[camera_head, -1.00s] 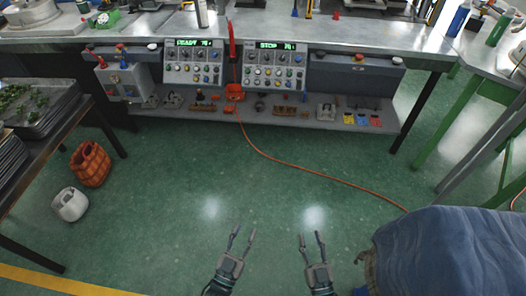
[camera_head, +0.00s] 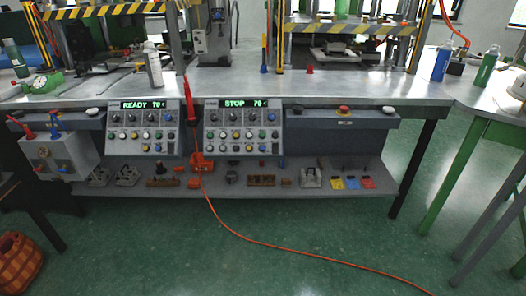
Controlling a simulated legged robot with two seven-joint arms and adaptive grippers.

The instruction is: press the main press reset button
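Two grey control panels hang under the front edge of the workbench. The left panel (camera_head: 128,146) has a green display (camera_head: 143,105) reading READY and a number. The right panel (camera_head: 216,146) has a green display (camera_head: 243,103) reading STOP and a number. Both carry rows of dark knobs and small round buttons in several colours. The button labels are too small to read, so I cannot tell which one is the main press reset button. Neither of my grippers is in this view.
A red button (camera_head: 344,109) sits on the grey bar right of the panels. A grey switch box (camera_head: 68,157) with red and blue levers stands left. An orange cable (camera_head: 260,243) crosses the green floor. The lower shelf (camera_head: 300,195) holds small fixtures.

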